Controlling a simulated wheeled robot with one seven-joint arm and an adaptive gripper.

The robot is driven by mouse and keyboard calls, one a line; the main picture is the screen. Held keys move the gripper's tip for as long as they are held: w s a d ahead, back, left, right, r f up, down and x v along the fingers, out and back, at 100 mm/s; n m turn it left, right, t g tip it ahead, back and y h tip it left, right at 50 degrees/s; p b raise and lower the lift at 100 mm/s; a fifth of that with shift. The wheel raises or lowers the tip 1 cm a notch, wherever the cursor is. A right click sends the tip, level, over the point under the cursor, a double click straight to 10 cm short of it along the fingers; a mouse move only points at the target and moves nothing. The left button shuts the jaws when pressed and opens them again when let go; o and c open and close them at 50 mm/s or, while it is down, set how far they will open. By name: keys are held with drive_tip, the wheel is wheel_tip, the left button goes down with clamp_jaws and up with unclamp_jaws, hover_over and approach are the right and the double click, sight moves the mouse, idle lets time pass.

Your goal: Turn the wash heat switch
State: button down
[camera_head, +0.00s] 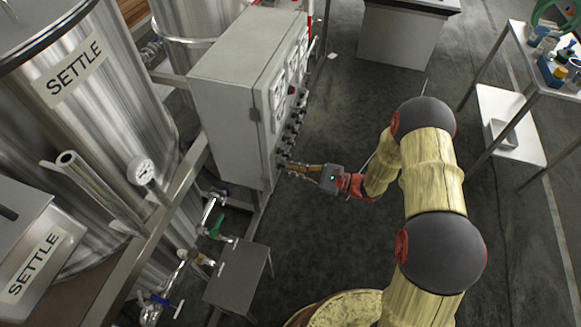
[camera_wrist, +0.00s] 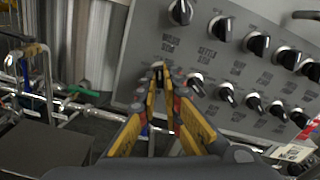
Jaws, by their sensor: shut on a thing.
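The control panel (camera_wrist: 142,55) is a grey box face with rows of black rotary switches on silver rims. In the wrist view my gripper (camera_wrist: 158,76) has its yellow fingertips closed together on a switch (camera_wrist: 158,64) at the lower left of the panel. The fingertips hide most of this switch, and its label is too blurred to read for sure. In the head view the control cabinet (camera_head: 229,116) stands at the centre, and my gripper (camera_head: 288,168) reaches the lower end of its right face from the right.
Another switch (camera_wrist: 195,84) sits close right of my fingertips, and a larger one (camera_wrist: 181,12) is above. Steel tanks (camera_head: 75,130) stand left of the cabinet. Pipes with a green valve handle (camera_head: 216,226) lie below it. A shelf table (camera_head: 510,125) is at right. Floor between is clear.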

idle(0.4)
drive_tip(key=c, duration=2)
unclamp_jaws()
drive_tip(key=shift+o, duration=0.2)
drive_tip(key=shift+d, duration=0.1)
drive_tip(key=v, duration=1.1)
drive_tip(key=shift+s+d, duration=0.15)
drive_tip(key=shift+d, duration=0.25)
